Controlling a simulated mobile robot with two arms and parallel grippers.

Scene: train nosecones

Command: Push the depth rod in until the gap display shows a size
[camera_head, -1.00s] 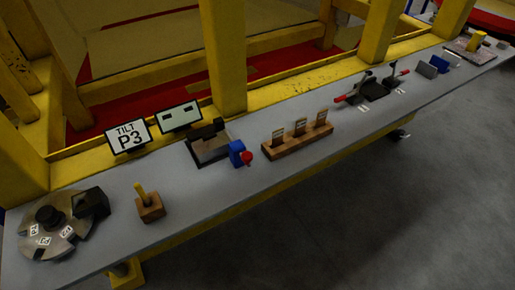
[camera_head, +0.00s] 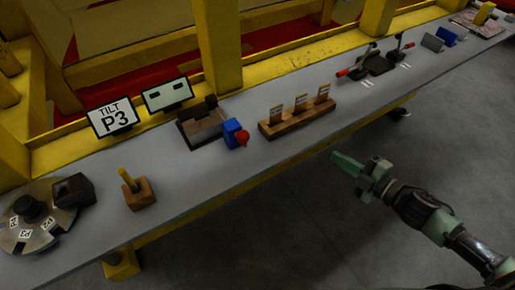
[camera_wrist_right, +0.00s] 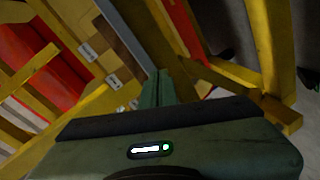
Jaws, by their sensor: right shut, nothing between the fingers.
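The gap display (camera_head: 167,94) is a white screen in a dark frame showing two dark dashes and no size. In front of it stands a dark metal fixture (camera_head: 203,127) with a blue block (camera_head: 231,132) at its right end. A red knob (camera_head: 243,138) sticks out of the block toward the front right; it looks like the end of the depth rod, whose shaft is hidden. My right gripper (camera_head: 345,162) is shut and empty, beyond the bench's front edge and well right of the knob. Its fingers (camera_wrist_right: 156,88) also show in the wrist view. My left gripper is out of view.
A "TILT P3" sign (camera_head: 113,117) stands left of the display. A wooden rack of cards (camera_head: 297,122) stands right of the knob. A wooden block with a yellow peg (camera_head: 139,193) and a round labelled disc (camera_head: 35,220) are at left. Bench space before the knob is clear.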

